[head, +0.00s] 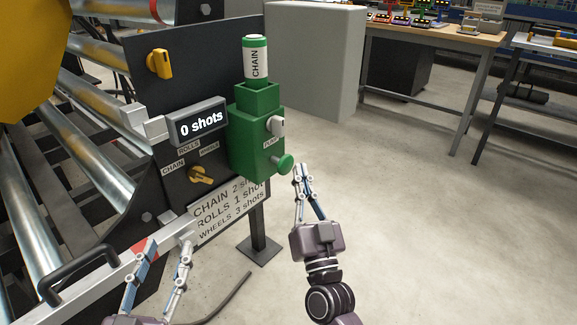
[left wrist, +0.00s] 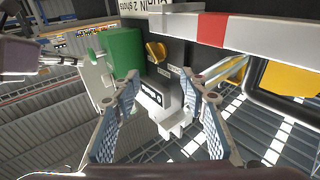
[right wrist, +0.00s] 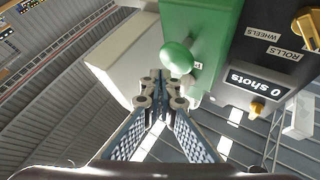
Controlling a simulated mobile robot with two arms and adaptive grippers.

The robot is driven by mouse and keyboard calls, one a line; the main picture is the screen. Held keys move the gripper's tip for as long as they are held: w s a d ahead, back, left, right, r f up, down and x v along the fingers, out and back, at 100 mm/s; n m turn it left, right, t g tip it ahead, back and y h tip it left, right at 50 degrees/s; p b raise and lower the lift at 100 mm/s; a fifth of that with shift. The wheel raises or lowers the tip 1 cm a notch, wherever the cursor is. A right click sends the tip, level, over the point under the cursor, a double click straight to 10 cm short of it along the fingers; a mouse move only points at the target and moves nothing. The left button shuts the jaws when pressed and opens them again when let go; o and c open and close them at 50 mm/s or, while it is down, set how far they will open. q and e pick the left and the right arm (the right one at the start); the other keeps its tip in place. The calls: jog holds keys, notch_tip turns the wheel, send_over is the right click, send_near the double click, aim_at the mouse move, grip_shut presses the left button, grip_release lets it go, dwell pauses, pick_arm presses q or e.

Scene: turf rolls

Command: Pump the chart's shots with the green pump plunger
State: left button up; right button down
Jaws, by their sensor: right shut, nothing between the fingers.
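The chart (head: 232,208) reads CHAIN 2, ROLLS 1, WHEELS 3 shots. The display (head: 198,122) reads 0 shots. My left gripper (head: 166,245) is open and empty, below the panel.
A yellow selector (head: 201,175) sits among CHAIN, ROLLS and WHEELS labels; another yellow knob (head: 159,64) is above. Metal rollers (head: 85,100) and a red-white rail (head: 130,262) stand left. A grey cabinet (head: 315,60) is behind; floor at right is clear.

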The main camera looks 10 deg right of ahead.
aim_at(288, 167)
jog(key=shift+w, duration=0.1)
pick_arm(q)
jog(key=shift+a+f+g+y, duration=0.1)
jog(key=shift+f+g+y, duration=0.25)
jog(key=shift+f, duration=0.75)
pick_arm(e)
jog(key=shift+w+a, duration=0.25)
jog(key=shift+a, duration=0.05)
jog(key=shift+w+a, duration=0.35)
jog(key=shift+w, duration=0.15)
pick_arm(q)
jog(key=shift+s+f+g, duration=0.1)
jog(key=shift+f+g, duration=0.15)
jog(key=shift+f, duration=0.15)
pick_arm(e)
jog(key=shift+w+a, duration=0.4)
jog(key=shift+w, duration=0.05)
jog(key=shift+w+a, duration=0.1)
pick_arm(q)
jog(key=shift+r, duration=0.1)
dwell(0.4)
